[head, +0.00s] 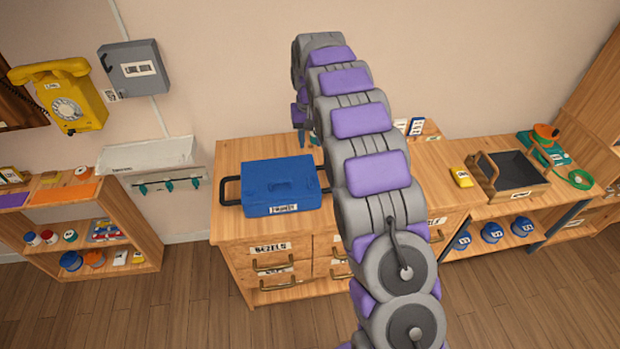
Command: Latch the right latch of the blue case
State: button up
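The blue case (281,184) sits on the wooden drawer cabinet's top (236,152), lid down, with a white label on its front. Dark handle-like bars stick out at its left and right sides. My arm hides the area just right of the case, including most of the right bar. I cannot make out the right latch or its state. My gripper (308,138) points down behind the case's far right corner, apart from it as far as I can see. Its fingers are small and partly covered by my arm, so the opening is unclear.
A yellow dial phone (66,97) and a grey box (134,68) hang on the wall at left. A shelf (134,218) with small items stands at left. A wooden tray (514,174) and a yellow block (462,177) are at right. The cabinet top left of the case is mostly clear.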

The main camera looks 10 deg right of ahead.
aim_at(310, 180)
notch_tip(310, 180, down, 16)
jog(key=b, duration=0.3)
jog(key=shift+f, duration=0.25)
jog(key=shift+c, duration=0.2)
grip_shut()
